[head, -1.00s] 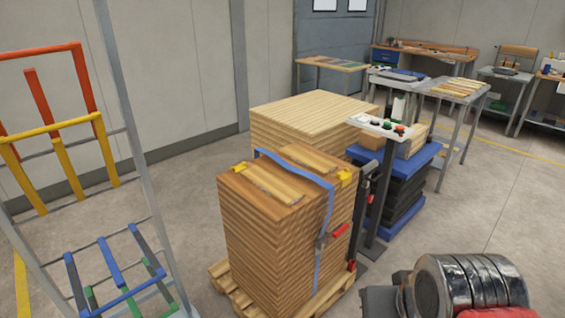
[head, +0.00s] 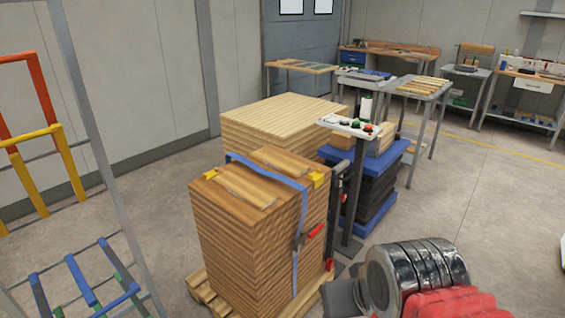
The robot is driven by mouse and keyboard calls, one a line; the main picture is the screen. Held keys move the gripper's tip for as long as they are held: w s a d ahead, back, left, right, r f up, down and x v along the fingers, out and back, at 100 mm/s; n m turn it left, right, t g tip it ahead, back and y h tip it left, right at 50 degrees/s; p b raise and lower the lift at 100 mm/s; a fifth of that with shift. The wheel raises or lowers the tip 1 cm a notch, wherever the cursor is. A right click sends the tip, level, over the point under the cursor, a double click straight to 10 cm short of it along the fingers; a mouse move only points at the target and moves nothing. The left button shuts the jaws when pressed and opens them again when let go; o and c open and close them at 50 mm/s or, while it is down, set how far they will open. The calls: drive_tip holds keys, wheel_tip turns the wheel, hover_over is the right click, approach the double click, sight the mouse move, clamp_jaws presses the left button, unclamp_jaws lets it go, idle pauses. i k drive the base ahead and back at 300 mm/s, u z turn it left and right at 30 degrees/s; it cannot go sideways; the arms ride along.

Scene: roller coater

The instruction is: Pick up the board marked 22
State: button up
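No board with a readable 22 shows in the head view; any markings are too small to make out. Several light wooden boards (head: 424,85) lie side by side on a small grey table at the back right. Two loose flat boards lie on top of the strapped brown stack, the nearer one (head: 246,190) on its left part. Part of my arm, dark ringed and red, shows at the bottom right. My gripper's fingers are not in view.
The strapped brown stack (head: 235,243) stands on a pallet (head: 207,294), with a pale stack (head: 255,131) behind it. A control post (head: 352,200) stands beside it. A coloured rack (head: 103,180) is at left. Floor is clear at right.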

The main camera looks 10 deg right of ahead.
sight(288, 166)
drive_tip(key=z, duration=0.05)
drive_tip(key=i, duration=0.95)
drive_tip(key=k, duration=0.5)
drive_tip(key=u, duration=2.7)
